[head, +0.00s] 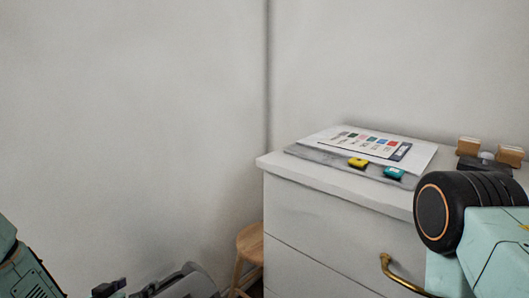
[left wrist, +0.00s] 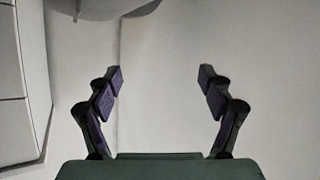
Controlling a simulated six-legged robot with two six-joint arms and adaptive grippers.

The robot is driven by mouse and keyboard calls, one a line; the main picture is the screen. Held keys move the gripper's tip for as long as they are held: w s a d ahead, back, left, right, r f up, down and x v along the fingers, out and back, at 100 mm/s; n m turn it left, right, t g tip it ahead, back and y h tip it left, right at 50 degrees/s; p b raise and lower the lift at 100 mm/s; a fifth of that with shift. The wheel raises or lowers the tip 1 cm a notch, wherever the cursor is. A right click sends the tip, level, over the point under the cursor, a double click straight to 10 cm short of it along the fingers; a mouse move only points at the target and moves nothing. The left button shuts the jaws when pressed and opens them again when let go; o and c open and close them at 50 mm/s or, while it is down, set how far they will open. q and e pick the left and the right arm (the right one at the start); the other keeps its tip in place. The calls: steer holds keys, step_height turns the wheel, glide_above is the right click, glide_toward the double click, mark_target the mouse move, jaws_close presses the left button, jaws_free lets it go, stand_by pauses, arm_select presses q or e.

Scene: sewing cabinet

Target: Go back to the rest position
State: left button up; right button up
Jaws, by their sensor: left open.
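My left gripper (left wrist: 161,78) is open in the left wrist view, with its two dark fingers spread wide apart and nothing between them. In the head view only part of my left arm (head: 20,268) and of the gripper shows, low at the bottom left edge and to the left of the white cabinet (head: 310,225). My right arm (head: 490,245) shows at the right edge, in front of the cabinet. Its black round joint hides part of the cabinet front. My right gripper is out of view.
On the cabinet top lie a grey mat (head: 325,158), a sheet with colour swatches (head: 350,138), a yellow item (head: 358,162) and a teal item (head: 394,173). Wooden blocks (head: 510,156) stand at right. A wooden stool (head: 250,243) stands left of the cabinet.

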arm_select(q)
steer(key=x, duration=0.4)
steer(key=shift+w+d+f, duration=0.1)
steer(key=shift+w+f, duration=0.05)
steer(key=shift+w, duration=0.1)
steer(key=shift+w+r, duration=0.1)
steer(key=shift+r, duration=0.15)
steer(key=shift+r+p, duration=0.4)
steer(key=shift+p, duration=0.1)
steer(key=shift+f, duration=0.15)
